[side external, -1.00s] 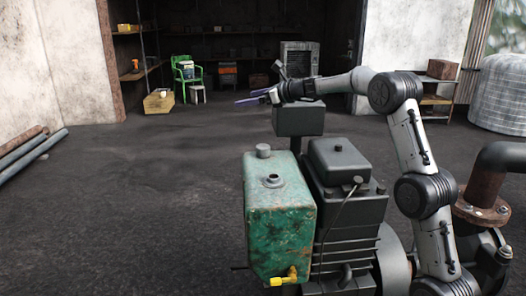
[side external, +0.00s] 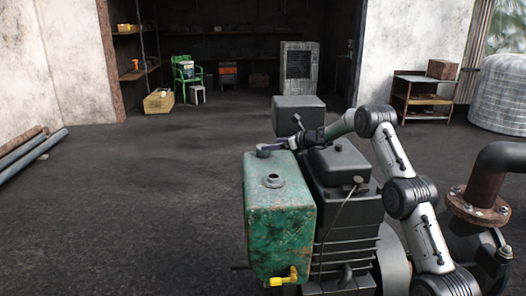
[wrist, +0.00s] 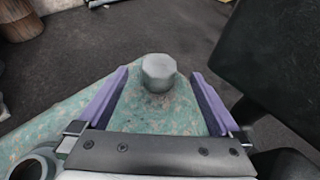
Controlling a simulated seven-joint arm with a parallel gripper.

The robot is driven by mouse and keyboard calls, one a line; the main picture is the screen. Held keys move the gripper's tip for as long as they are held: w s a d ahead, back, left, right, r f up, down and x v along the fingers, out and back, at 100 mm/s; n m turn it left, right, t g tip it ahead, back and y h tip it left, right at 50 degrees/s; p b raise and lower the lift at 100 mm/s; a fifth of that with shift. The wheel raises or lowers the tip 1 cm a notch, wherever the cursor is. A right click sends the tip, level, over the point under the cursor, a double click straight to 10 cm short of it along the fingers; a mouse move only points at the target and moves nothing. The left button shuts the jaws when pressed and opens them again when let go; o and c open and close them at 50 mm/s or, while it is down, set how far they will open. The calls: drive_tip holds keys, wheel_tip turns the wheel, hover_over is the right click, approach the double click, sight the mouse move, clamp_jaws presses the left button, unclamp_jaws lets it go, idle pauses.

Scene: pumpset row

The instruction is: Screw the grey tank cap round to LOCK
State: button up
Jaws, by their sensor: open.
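The grey tank cap (wrist: 158,72) sits on the top of the green tank (wrist: 62,122), near its far corner in the wrist view. In the side view the cap (side external: 264,150) is at the back of the rusty green tank (side external: 280,220). My gripper (wrist: 160,82) is open, its two purple fingers spread to the left and right of the cap. The cap lies ahead of and between them, with gaps on both sides. In the side view my gripper (side external: 270,147) is low at the cap and partly overlaps it. I see no LOCK mark.
An open filler neck (side external: 273,181) is on the tank top, nearer the camera. The dark engine block (side external: 345,205) stands right beside the tank, with a dark box (side external: 299,115) behind. The floor left of the tank is clear.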

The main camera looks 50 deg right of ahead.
drive_tip(key=shift+f+x, duration=0.15)
drive_tip(key=shift+x, duration=1.15)
drive_tip(key=shift+f+x, duration=0.15)
drive_tip(key=shift+x, duration=1.15)
drive_tip(key=shift+s, duration=0.1)
drive_tip(key=shift+c, duration=0.3)
drive_tip(key=c, duration=1.3)
drive_tip(key=shift+c, duration=0.2)
